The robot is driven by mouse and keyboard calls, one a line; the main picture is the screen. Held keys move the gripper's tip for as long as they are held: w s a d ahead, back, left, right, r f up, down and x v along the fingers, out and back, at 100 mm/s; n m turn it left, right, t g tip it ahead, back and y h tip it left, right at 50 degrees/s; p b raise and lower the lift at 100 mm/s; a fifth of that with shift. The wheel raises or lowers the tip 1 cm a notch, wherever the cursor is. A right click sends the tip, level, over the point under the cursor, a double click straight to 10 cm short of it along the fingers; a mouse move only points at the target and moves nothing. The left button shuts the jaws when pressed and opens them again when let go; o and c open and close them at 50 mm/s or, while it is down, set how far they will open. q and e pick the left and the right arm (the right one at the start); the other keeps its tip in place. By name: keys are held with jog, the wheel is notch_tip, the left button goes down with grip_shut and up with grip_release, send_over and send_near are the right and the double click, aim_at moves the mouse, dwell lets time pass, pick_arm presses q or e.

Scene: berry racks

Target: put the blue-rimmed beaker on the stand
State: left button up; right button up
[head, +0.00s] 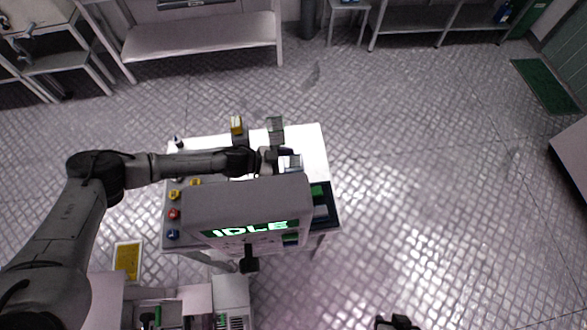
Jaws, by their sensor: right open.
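My left arm reaches in from the left over the white table. Its gripper (273,160) is at the table's middle, beside a small clear, pale vessel (291,163) with a dark blue edge, which may be the blue-rimmed beaker. I cannot tell whether the fingers hold it. Behind it a grey-green glassy block (275,125) stands near the table's back edge, and a yellow-topped block (237,126) stands to its left. I cannot tell which thing is the stand. My right gripper (398,322) is open at the bottom edge, away from the table, mostly cut off.
A grey box with a lit IDLE sign (250,229) hides the table's front middle. Yellow, red and blue knobs (173,214) line the left side. Green and grey items (319,200) lie on a dark area at right. The floor right of the table (430,200) is clear.

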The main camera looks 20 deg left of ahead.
pick_arm(q)
jog(key=c, duration=0.8)
